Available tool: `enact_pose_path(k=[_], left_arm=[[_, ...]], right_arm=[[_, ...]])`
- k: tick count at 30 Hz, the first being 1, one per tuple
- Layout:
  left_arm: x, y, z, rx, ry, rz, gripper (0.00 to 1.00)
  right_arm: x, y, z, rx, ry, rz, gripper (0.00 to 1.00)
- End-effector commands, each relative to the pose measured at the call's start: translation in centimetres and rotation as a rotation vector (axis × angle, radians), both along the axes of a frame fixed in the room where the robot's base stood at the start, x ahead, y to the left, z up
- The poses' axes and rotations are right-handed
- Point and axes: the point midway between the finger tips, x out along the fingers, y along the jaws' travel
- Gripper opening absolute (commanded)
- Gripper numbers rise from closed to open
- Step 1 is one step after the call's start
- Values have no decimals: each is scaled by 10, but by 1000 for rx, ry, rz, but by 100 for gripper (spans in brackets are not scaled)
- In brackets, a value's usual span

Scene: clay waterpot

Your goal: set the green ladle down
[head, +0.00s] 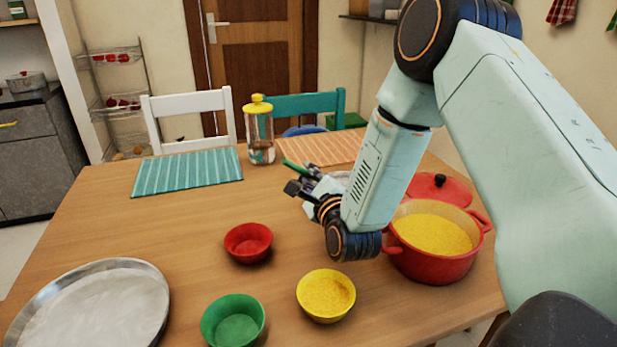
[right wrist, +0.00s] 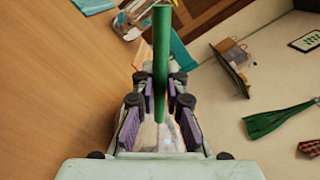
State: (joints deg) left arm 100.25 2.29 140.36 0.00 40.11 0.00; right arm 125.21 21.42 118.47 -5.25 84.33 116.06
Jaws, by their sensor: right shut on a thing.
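My right gripper (head: 302,184) is shut on the green ladle (head: 293,166), above the table's far middle. In the right wrist view the ladle's green handle (right wrist: 161,50) stands between the fingers (right wrist: 160,88). The ladle's bowl end is hidden or cannot be made out. The red pot (head: 410,262), filled with yellow food, stands at the right, partly behind my right arm. Its red lid (head: 455,190) lies behind it. My left gripper is not in view.
A red bowl (head: 248,243), a green bowl (head: 233,322) and a yellow bowl (head: 326,295) holding yellow food stand in front. A round metal tray (head: 150,275) is front left. A yellow-lidded glass jar (head: 259,130) stands between teal (head: 187,172) and orange (head: 320,148) placemats. The left-middle table is clear.

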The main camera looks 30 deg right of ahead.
Motion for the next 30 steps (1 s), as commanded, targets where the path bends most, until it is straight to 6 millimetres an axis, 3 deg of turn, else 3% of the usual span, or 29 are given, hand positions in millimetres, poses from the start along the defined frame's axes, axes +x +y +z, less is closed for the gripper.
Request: enact_pose_path(k=[10, 11, 19, 30], left_arm=[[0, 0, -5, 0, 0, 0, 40], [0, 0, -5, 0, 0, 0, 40], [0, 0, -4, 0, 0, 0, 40], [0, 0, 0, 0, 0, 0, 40]], right_arm=[[0, 0, -5, 3, 2, 0, 0], [0, 0, -6, 3, 4, -1, 12], [0, 0, -4, 3, 3, 0, 34], [0, 0, 0, 3, 3, 0, 34]])
